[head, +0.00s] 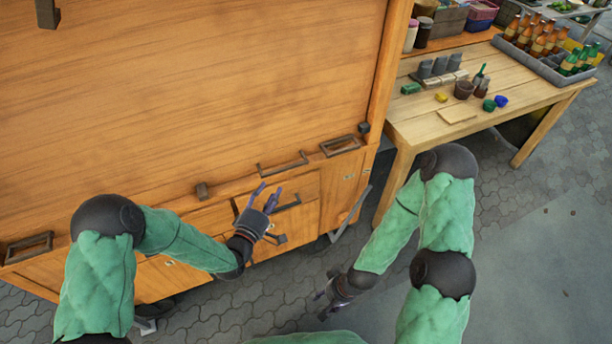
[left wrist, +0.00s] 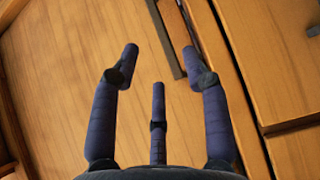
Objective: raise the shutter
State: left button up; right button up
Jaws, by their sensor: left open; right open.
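The shutter (head: 190,85) is a large, plain wooden panel on the front of a wooden cart, and its lower edge meets the cart's ledge. A dark metal handle (head: 282,168) is near its bottom edge, right of centre. In the left wrist view a dark bar (left wrist: 168,40), which looks like this handle, crosses the top beyond the fingers. My left gripper (head: 265,190) is open and empty just below and left of the handle, apart from it. Its three spread fingers (left wrist: 160,75) point at the wood. My right gripper (head: 320,298) is open, low over the paving, away from the shutter.
Dark rectangular brackets sit on the ledge at left (head: 30,247) and right (head: 341,145). Drawers with handles lie below. A wooden table (head: 425,125) with pots and a bottle crate (head: 545,70) stands at right.

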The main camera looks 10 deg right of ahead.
aim_at(284, 170)
pick_arm(q)
jog(key=b+x, duration=0.2)
jog(key=x, duration=0.9)
jog(key=shift+s+d+r, duration=0.1)
jog(key=shift+r, duration=0.1)
grip_shut()
